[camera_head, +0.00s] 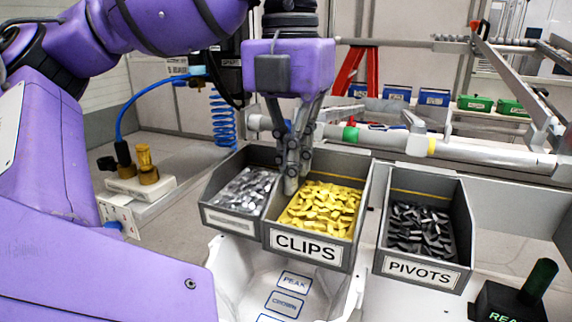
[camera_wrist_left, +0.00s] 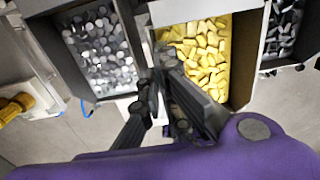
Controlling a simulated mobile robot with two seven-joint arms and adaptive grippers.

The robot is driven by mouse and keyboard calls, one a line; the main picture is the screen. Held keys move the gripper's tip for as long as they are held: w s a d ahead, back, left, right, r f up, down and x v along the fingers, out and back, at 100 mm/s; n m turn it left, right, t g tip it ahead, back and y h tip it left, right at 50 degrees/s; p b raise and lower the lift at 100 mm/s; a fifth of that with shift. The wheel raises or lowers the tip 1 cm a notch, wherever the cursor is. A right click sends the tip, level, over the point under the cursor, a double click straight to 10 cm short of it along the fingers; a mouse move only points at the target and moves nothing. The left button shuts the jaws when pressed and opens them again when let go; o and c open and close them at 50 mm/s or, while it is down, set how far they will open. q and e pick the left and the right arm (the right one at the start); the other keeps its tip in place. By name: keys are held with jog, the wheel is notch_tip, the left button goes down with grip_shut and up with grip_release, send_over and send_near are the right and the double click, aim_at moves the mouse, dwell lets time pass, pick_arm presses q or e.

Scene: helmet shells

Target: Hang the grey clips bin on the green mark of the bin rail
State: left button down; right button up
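The grey clips bin (camera_head: 314,253), labelled CLIPS and filled with yellow clips, is in the middle of the head view; it also shows in the wrist view (camera_wrist_left: 240,62). The bin rail (camera_head: 478,153) runs behind it. The green mark (camera_head: 350,134) is on the rail just behind the bin's back right; whether the bin's back touches the rail is hidden. My left gripper (camera_head: 290,178) points down at the bin's left side wall. Its fingers are close together, one on each side of that wall, and look shut on it. My right gripper is out of view.
A grey bin with silver pieces (camera_head: 232,222) stands close against the left of the clips bin. The grey PIVOTS bin (camera_head: 418,270) is to the right, below a yellow mark (camera_head: 432,146), with a narrow gap between. A white helmet shell (camera_head: 250,278) lies in front.

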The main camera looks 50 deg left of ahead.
pick_arm(q)
jog(key=shift+w+a, duration=0.35)
jog(key=shift+w, duration=0.35)
jog(key=shift+w+a+p, duration=0.15)
jog(key=shift+w+a, duration=0.15)
jog(key=shift+w, duration=0.25)
jog(key=shift+w+a+p, duration=0.15)
jog(key=shift+w+a, duration=0.15)
jog(key=shift+w, duration=0.25)
jog(key=shift+f+b, duration=0.75)
jog(key=shift+f, duration=0.4)
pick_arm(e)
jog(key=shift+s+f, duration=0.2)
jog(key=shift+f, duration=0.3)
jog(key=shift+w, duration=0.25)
pick_arm(q)
jog(key=c, duration=1.9)
grip_release()
jog(key=shift+o, duration=0.2)
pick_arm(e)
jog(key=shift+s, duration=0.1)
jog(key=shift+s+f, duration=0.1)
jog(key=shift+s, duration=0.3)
